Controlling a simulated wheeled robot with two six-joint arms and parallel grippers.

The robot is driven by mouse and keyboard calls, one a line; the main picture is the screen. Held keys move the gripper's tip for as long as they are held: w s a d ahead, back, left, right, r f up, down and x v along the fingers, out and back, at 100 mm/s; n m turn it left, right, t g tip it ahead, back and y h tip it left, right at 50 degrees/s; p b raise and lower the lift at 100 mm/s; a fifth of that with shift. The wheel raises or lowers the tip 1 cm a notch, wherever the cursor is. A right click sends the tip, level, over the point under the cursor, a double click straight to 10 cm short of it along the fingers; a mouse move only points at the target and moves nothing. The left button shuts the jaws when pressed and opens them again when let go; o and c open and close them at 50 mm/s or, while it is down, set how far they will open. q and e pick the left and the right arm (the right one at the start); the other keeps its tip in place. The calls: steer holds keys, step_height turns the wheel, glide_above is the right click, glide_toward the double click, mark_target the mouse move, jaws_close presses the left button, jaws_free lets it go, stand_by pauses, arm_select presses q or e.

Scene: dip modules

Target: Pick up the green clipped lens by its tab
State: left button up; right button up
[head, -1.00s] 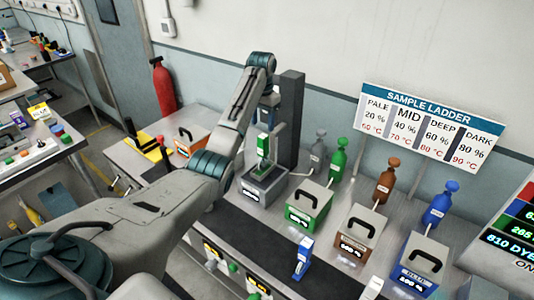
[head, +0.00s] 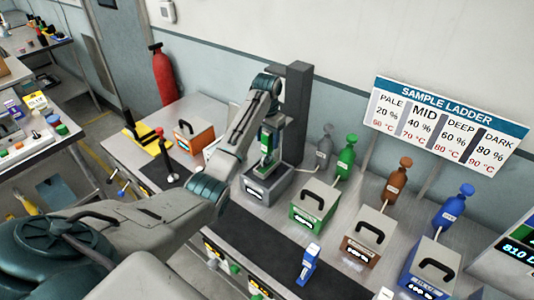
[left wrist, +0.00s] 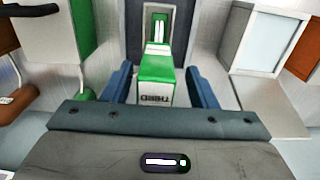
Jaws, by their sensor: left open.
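The green clipped lens (head: 267,147) stands upright at the grey machine (head: 268,184) with the dark column behind it. In the left wrist view, a green-and-white block with lettering (left wrist: 157,85), seemingly its tab, lies between my two blue fingers. My left gripper (left wrist: 158,88) is open, with a finger on each side of the block and a visible gap at each. In the head view my left gripper (head: 271,128) hangs around the lens's upper part and partly hides it. My right gripper is in neither view.
A dark column (head: 295,110) rises close behind the gripper. A green-fronted box (head: 314,203), a brown-fronted box (head: 368,238) and a blue-fronted box (head: 428,268) stand to the right, with bottles behind. A blue-and-white piece (head: 307,263) stands on the dark strip (head: 265,240).

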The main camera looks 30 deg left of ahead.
arm_select(q)
steer(key=shift+s+d+r, duration=0.25)
steer(key=shift+s+r, duration=0.1)
steer(key=c, duration=0.5)
steer(key=shift+s, duration=0.1)
steer(key=c, duration=0.4)
jaws_close()
steer(key=shift+w, duration=0.2)
